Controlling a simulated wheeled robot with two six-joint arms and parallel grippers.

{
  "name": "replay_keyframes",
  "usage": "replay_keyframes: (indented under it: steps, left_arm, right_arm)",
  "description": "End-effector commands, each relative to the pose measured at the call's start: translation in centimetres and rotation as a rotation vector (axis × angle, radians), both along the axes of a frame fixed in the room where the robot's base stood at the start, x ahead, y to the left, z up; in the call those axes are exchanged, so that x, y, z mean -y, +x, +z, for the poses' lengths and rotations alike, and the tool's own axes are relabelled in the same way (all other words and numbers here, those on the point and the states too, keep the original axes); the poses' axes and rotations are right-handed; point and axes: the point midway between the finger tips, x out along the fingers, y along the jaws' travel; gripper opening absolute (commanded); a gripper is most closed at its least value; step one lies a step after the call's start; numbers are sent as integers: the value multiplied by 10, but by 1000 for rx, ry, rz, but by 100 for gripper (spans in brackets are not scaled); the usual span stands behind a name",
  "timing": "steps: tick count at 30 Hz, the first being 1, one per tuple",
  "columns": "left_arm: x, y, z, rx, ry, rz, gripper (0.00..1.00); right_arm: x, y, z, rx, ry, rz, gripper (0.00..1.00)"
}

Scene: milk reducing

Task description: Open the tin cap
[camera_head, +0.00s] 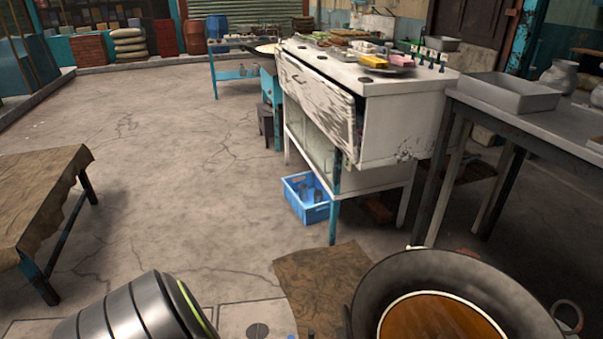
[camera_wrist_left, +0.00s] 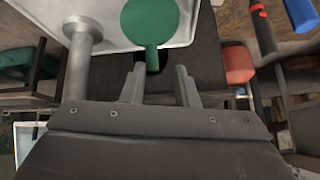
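I cannot make out a tin or its cap for certain in either view. A green round, flat thing with a short handle (camera_wrist_left: 150,22) lies in line with the fingertips, over a pale tray-like surface (camera_wrist_left: 185,38). I cannot tell whether the fingers touch it. A grey rod with a wide round end (camera_wrist_left: 80,60) stands left of the fingers. Neither gripper shows in the head view.
A large dark pan of brown liquid (camera_head: 435,318) is at the lower right. A worn white counter (camera_head: 400,125) carries trays and small items, with a blue crate (camera_head: 307,213) below. A grey metal table (camera_head: 560,122) is right, a cloth-covered table (camera_head: 38,195) left. Open floor lies between.

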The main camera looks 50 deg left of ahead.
Motion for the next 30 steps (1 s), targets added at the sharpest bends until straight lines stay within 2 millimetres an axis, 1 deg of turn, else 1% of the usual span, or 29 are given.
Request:
replay_keyframes:
  steps: [8, 13, 17, 30]
  left_arm:
    - [2, -4, -2, -6, -4, 0, 32]
    - [1, -8, 4, -8, -5, -1, 32]
    - [-3, -16, 17, -9, -5, -1, 32]
    - [-22, -53, 72, -9, -4, -1, 32]
  right_arm:
    - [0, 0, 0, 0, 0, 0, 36]
    - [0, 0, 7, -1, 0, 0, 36]
    - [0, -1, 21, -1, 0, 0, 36]
    - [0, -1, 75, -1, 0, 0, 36]
